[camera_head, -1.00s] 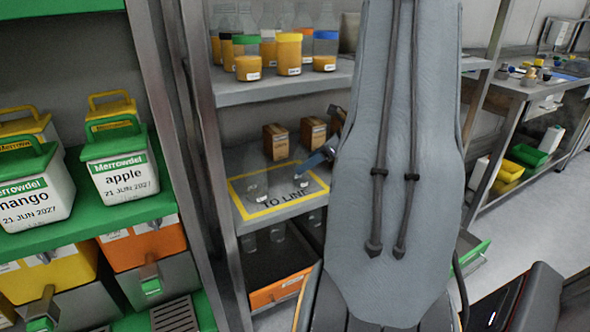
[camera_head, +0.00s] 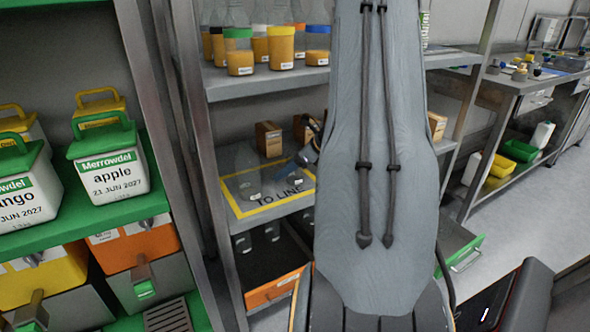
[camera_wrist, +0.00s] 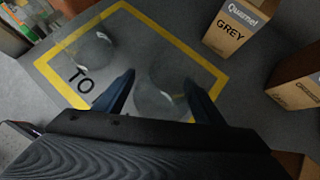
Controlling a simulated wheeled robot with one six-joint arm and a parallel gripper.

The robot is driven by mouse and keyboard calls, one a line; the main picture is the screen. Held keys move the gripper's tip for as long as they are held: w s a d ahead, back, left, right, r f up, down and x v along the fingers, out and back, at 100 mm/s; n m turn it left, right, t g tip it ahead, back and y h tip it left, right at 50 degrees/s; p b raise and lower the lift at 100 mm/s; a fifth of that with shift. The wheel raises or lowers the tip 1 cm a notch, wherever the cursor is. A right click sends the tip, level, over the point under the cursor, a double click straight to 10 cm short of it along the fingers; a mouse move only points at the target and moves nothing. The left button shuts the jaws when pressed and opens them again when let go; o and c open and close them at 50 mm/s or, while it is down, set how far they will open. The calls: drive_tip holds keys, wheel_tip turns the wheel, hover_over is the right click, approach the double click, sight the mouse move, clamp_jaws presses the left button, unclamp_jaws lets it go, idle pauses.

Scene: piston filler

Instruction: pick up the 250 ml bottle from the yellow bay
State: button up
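The yellow bay (camera_head: 236,209) is a yellow outline marked "TO LINE" on a grey shelf; its edge also shows in the wrist view (camera_wrist: 183,47). Two clear bottles are in it and are hard to see: one at the left (camera_wrist: 95,50) and one at the right (camera_wrist: 160,75), which looks larger. No volume mark is readable. My gripper (camera_head: 306,156) is over the right part of the bay. In the wrist view my gripper (camera_wrist: 160,90) is open, one dark blue finger on each side of the right bottle. I cannot tell whether either finger touches it.
Brown cartons (camera_head: 269,140) stand behind the bay, one marked "GREY" (camera_wrist: 232,28). The shelf above (camera_head: 262,84) holds several jars and bottles. An orange-fronted bin (camera_head: 272,289) is below. A green rack with labelled containers (camera_head: 110,170) stands at the left. My arm hides the shelf's right side.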

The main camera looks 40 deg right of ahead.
drive_tip(key=c, duration=1)
